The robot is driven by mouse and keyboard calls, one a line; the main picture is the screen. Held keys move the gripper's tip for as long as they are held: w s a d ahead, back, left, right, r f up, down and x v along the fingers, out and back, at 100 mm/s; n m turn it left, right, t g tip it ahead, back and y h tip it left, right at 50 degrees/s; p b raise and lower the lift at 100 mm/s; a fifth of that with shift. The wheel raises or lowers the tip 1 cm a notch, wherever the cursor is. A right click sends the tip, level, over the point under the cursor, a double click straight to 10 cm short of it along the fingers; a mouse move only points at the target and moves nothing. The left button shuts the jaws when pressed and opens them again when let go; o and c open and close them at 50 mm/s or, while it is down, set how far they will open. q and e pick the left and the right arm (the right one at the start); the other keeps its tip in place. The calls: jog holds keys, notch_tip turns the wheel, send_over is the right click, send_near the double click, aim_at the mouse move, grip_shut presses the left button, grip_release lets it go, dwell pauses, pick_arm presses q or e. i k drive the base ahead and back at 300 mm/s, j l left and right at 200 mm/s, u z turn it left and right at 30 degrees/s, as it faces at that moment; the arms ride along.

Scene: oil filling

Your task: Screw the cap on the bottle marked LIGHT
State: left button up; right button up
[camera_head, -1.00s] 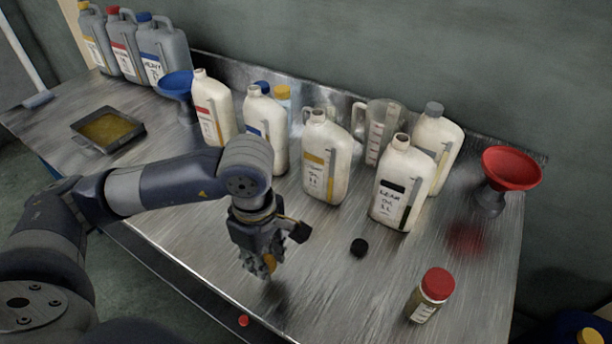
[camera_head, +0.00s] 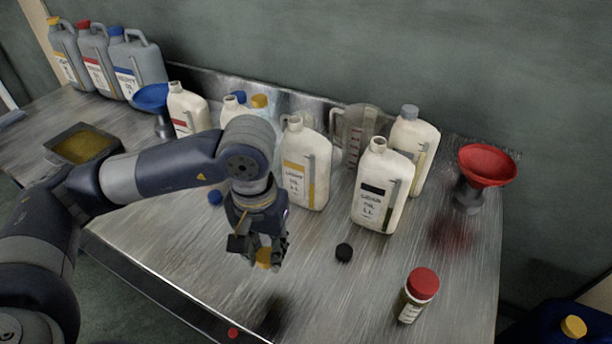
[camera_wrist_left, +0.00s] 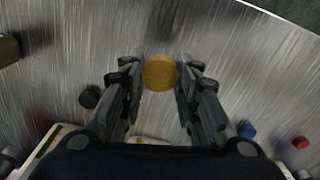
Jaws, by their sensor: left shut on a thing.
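The white bottle marked LIGHT (camera_head: 318,187), with a yellow label, stands upright among the bottles, its neck (camera_head: 295,121) open. My left gripper (camera_head: 265,262) is shut on a yellow cap (camera_head: 263,257), in front of and left of that bottle and apart from it. The wrist view shows the cap (camera_wrist_left: 160,73) between the fingertips of the left gripper (camera_wrist_left: 161,80), with metal tabletop beyond. My right gripper is not in view.
A black cap (camera_head: 344,252), a blue cap (camera_head: 215,197) and a red cap (camera_head: 233,333) lie loose. The black-label bottle (camera_head: 381,187) stands right of the LIGHT bottle. A red-lidded jar (camera_head: 418,295) and red funnel (camera_head: 486,166) stand at right. The front middle is clear.

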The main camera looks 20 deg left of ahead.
aim_at(306, 154)
jog(key=j+z, duration=0.15)
jog(key=j, duration=0.25)
jog(key=k+j+z, duration=0.15)
jog(key=j, duration=0.2)
jog(key=k+j+z, duration=0.15)
jog(key=j, duration=0.25)
jog(key=k+j+z, duration=0.15)
jog(key=j, duration=0.2)
jog(key=j+z, duration=0.1)
jog(key=j, duration=0.25)
jog(key=k+j+z, duration=0.15)
jog(key=k+j, duration=0.1)
jog(key=j, duration=0.1)
